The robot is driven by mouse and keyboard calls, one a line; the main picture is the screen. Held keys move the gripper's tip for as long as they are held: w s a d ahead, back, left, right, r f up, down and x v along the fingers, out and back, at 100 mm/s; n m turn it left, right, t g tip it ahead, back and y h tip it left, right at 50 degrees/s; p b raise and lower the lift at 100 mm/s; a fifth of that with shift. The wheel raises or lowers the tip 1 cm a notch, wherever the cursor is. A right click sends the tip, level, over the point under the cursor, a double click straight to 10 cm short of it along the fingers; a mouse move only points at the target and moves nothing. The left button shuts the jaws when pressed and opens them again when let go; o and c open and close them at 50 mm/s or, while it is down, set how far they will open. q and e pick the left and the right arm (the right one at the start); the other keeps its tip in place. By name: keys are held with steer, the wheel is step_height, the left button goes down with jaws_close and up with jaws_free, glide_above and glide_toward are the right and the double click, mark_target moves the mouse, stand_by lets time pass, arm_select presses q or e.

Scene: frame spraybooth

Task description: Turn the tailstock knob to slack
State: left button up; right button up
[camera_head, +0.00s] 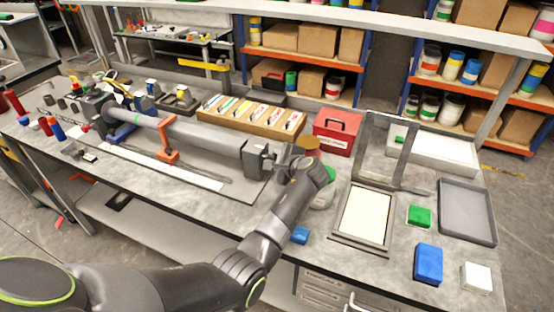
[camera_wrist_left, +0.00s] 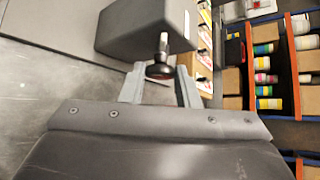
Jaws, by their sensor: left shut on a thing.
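The tailstock (camera_head: 257,160) is a grey block at the right end of a long grey tube fixture on the bench. It fills the upper middle of the left wrist view (camera_wrist_left: 135,28). Its knob (camera_wrist_left: 160,71) is dark and round with a reddish centre, on a short metal stem. My left gripper (camera_head: 284,165) reaches the tailstock's right end, and its two grey fingers (camera_wrist_left: 160,80) are shut on the knob from both sides. In the head view the gripper and wrist hide the knob. My right gripper is in neither view.
A wooden tray of tools (camera_head: 250,118) and a red box (camera_head: 337,130) stand behind. A brown-lidded jar (camera_head: 307,146) is close by my wrist. A framed panel (camera_head: 365,213) and blue block (camera_head: 428,263) lie to the right.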

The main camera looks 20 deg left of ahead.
arm_select(q)
steer(key=n+t+b, duration=0.1)
steer(key=t+b, duration=0.1)
steer(key=b, duration=0.3)
steer(key=f+n+t+y+b, duration=0.1)
steer(key=n+b, duration=0.1)
steer(key=b, duration=0.3)
steer(key=shift+s+f+t+y, duration=0.2)
steer(key=shift+t+y, duration=0.1)
steer(key=shift+t, duration=0.1)
steer(key=shift+r+n+t+b, duration=0.15)
steer(key=shift+n+t+b, duration=0.25)
steer(key=shift+b, duration=0.7)
steer(key=shift+r, duration=0.1)
steer(key=o, duration=0.9)
steer(key=shift+a, duration=0.1)
steer(key=shift+o, duration=0.2)
